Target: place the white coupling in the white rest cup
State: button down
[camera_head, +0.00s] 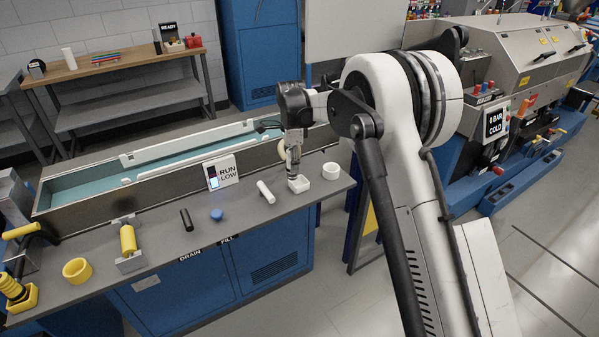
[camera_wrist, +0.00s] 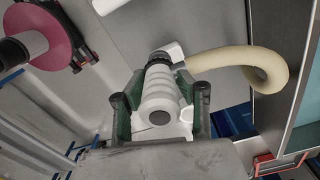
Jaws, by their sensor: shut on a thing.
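In the wrist view my gripper (camera_wrist: 160,98) is shut on the white coupling (camera_wrist: 158,100), a ribbed white body with a dark round end, between green-lined fingers. A cream hose (camera_wrist: 262,62) curves off to its right. In the head view my gripper (camera_head: 293,165) points down right over a small square white cup (camera_head: 299,185), which looks like the white rest cup, near the front edge of the bench. The coupling is mostly hidden by the gripper there. I cannot tell whether its lower end is inside the cup or just above it.
A white ring (camera_head: 330,171) stands just right of the cup. A white cylinder (camera_head: 265,192), a RUN LOW sign (camera_head: 222,172), a blue knob (camera_head: 216,214) and a black cylinder (camera_head: 187,220) are to the left. Yellow fittings (camera_head: 128,242) are farther left. A long trough (camera_head: 80,205) runs behind.

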jog(key=shift+w+d+f+p, duration=0.15)
jog(key=shift+w+d+f, duration=0.2)
jog(key=shift+f, duration=0.6)
jog(key=shift+w+d+f+p, duration=0.2)
jog(key=shift+w+d+f, duration=0.2)
jog(key=shift+f, duration=0.6)
jog(key=shift+w+d+f+p, duration=0.15)
jog(key=shift+w+d+f, duration=0.2)
jog(key=shift+f, duration=0.6)
jog(key=shift+a, duration=0.1)
jog(key=shift+f, duration=0.25)
jog(key=c, duration=1.4)
grip_release()
jog(key=shift+o, duration=0.3)
jog(key=shift+r, duration=0.15)
jog(key=shift+r, duration=0.2)
notch_tip(320, 180, up, 12)
jog(key=b, duration=0.1)
